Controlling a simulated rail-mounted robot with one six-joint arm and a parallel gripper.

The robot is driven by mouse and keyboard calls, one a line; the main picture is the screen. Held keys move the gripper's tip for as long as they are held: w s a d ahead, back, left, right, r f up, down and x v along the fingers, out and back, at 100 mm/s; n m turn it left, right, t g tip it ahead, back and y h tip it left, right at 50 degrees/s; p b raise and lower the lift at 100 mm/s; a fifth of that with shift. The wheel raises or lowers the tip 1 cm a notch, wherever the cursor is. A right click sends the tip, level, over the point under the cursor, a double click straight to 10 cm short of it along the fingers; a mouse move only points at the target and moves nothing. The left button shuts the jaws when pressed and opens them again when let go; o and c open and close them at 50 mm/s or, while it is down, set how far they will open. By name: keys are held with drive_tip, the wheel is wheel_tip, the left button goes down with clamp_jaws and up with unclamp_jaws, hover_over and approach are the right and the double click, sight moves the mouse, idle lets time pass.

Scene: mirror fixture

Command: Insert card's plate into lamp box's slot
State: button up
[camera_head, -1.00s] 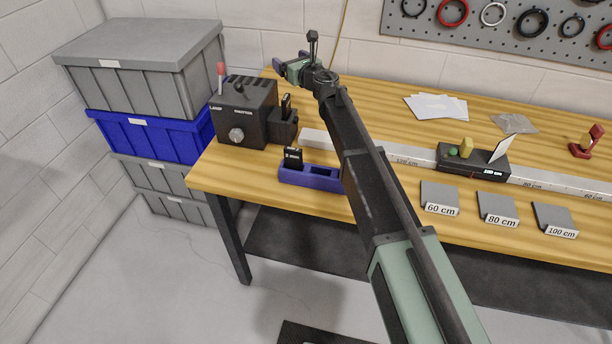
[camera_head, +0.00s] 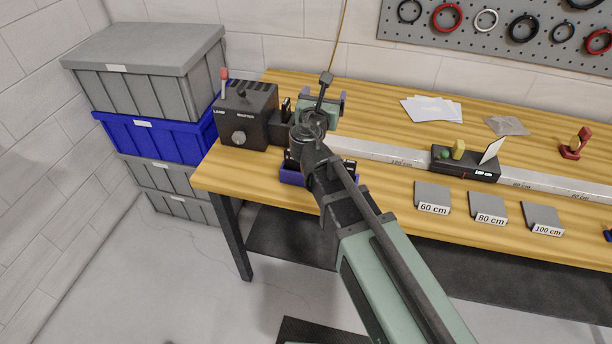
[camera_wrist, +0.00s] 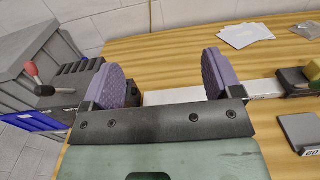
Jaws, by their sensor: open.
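The black lamp box (camera_head: 244,120) with a knob and a red-tipped lever stands at the table's left end; its side also shows at the left of the wrist view (camera_wrist: 68,84). A black block (camera_head: 279,127) adjoins its right side, with a dark upright piece (camera_head: 286,105) at its top. The blue-purple holder (camera_head: 292,177) lies in front, partly behind my arm. The dark card in it is mostly hidden. My gripper (camera_head: 322,95) is open above the table behind the holder. In the wrist view its purple fingers (camera_wrist: 162,66) are wide apart with nothing between them.
A white rail (camera_head: 395,154) runs right across the table and carries a black carriage (camera_head: 465,163) with a white card. Grey labelled plates (camera_head: 432,195) lie in front. Papers (camera_head: 432,108) lie behind. Stacked crates (camera_head: 150,70) stand left of the table.

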drive_tip(key=f+b, duration=1)
drive_tip(key=f, duration=0.1)
drive_tip(key=f+b, duration=1)
drive_tip(key=b, duration=0.1)
drive_tip(key=shift+w+f, duration=0.2)
drive_tip(key=shift+f, duration=0.2)
drive_tip(key=shift+s+a+r+p, duration=0.1)
drive_tip(key=shift+s+r+p, duration=0.4)
drive_tip(key=shift+s, duration=0.15)
drive_tip(key=shift+s+a+r+p, duration=0.1)
drive_tip(key=shift+s+r+p, duration=0.3)
drive_tip(key=shift+s, duration=0.2)
drive_tip(key=s+a, duration=0.1)
drive_tip(key=s, duration=0.5)
drive_tip(key=shift+s, duration=0.4)
